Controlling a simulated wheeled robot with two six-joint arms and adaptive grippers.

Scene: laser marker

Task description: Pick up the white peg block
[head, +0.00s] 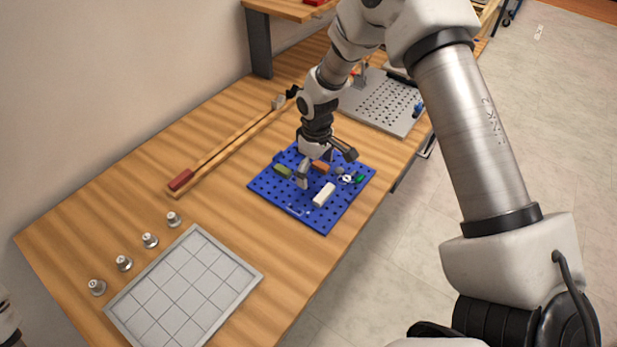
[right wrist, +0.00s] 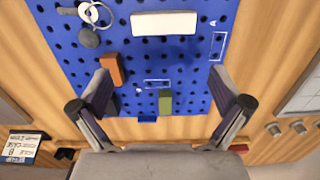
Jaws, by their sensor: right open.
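The white peg block (head: 324,195) lies on the blue pegboard (head: 323,226) on the wooden table. In the right wrist view the white peg block (right wrist: 164,24) lies across the upper part of the picture, beyond the fingertips. My right gripper (head: 324,168) is above the board, open and empty. In the right wrist view its fingers (right wrist: 163,88) are spread wide, with the block ahead of them and not between them. My left gripper is not in view.
An orange block (right wrist: 111,70), an olive green block (right wrist: 165,103) and a key ring (right wrist: 95,13) lie on the board near the fingers. A grey gridded tray (head: 185,290) and several metal knobs (head: 150,240) are at the lower left. A grey perforated plate (head: 385,101) lies behind.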

